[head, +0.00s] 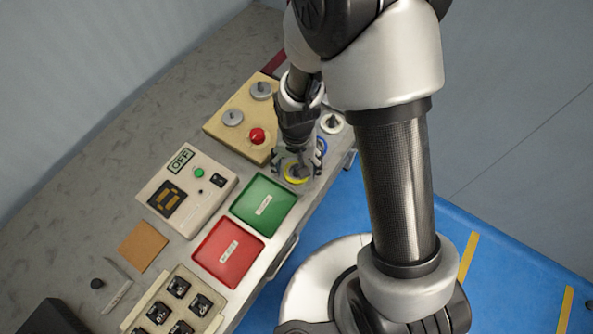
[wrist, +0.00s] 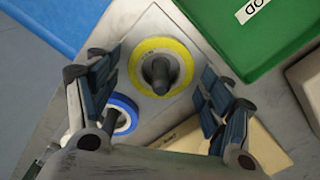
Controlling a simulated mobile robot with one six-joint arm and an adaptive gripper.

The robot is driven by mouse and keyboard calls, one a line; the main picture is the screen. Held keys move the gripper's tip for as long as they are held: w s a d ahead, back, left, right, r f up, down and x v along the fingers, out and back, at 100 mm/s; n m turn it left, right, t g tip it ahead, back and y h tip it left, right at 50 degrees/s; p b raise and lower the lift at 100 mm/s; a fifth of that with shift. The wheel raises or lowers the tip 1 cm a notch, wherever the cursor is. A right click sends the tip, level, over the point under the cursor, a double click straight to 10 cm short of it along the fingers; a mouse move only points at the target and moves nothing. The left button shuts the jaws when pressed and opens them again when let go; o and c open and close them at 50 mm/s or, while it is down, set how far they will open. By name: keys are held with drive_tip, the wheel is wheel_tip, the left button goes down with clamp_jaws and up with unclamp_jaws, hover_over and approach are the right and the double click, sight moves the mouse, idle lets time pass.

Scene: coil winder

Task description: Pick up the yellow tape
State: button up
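The yellow tape (wrist: 161,46) is a ring around a dark upright peg (wrist: 160,73) on a light base plate. In the head view the yellow tape (head: 292,178) shows partly below my gripper (head: 296,168), which covers some of it. In the wrist view my gripper (wrist: 158,97) is open. Its two fingers are spread to the left and right of the tape's near side, apart from it, and nothing is held between them.
A blue tape ring (wrist: 125,108) sits on another peg beside my left finger. A green tray (wrist: 222,60) lies close to the yellow tape. A red tray (head: 228,252), a control box (head: 200,205) and a panel with a red button (head: 230,104) share the table.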

drive_tip(key=c, duration=0.9)
drive_tip(key=shift+o, duration=0.2)
drive_tip(key=shift+r, duration=0.1)
